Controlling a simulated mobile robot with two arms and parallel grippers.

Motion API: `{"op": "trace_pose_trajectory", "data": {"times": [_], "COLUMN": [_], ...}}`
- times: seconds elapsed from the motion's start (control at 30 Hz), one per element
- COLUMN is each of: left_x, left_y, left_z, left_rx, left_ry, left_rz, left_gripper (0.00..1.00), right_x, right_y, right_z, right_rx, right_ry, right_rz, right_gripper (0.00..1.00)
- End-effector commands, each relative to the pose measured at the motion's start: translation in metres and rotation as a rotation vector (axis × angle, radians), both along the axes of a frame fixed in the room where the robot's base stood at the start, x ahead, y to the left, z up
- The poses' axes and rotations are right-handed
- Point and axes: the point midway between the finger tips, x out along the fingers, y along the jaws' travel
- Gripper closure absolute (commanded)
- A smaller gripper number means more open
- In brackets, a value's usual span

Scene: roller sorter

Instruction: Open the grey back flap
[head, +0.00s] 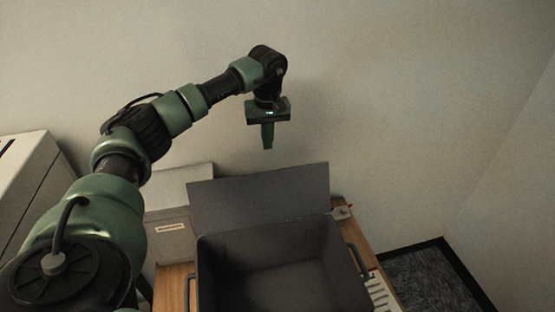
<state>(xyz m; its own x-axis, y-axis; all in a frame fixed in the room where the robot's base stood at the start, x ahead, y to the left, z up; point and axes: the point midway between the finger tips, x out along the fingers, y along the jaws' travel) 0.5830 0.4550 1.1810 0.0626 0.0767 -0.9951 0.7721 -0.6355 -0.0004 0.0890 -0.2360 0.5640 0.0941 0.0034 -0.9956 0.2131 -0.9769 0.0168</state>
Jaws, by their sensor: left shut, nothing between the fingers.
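The grey back flap (262,196) stands up along the rear edge of a dark grey box (280,255), leaning back towards the wall. The box is open at the top, and its inside looks empty. My left gripper (267,146) hangs pointing down above the flap, a little right of its middle in the picture. Its fingers are shut with nothing between them, and it appears clear of the flap. My right gripper is not in view.
The box stands on a wooden table (174,279). A light grey labelled box (178,222) is behind it at left. A white cabinet (28,195) is at far left. A small item with a red tip (343,211) lies by the box's rear right corner. The wall is close behind.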

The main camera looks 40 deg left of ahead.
Motion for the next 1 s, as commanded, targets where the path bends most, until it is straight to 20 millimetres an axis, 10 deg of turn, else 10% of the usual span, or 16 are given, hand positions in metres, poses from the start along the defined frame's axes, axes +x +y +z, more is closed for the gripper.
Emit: {"op": "trace_pose_trajectory", "data": {"times": [0.53,1.0], "left_x": [0.006,-0.019], "left_y": [0.007,-0.023], "left_z": [-0.105,-0.087], "left_rx": [-0.001,-0.001], "left_ry": [0.0,0.0], "left_rz": [0.004,0.005], "left_gripper": [1.0,1.0], "right_x": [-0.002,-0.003], "right_y": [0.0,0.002], "right_z": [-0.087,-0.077], "right_rx": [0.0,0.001], "right_ry": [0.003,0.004], "right_rz": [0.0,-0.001], "right_gripper": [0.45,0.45]}}
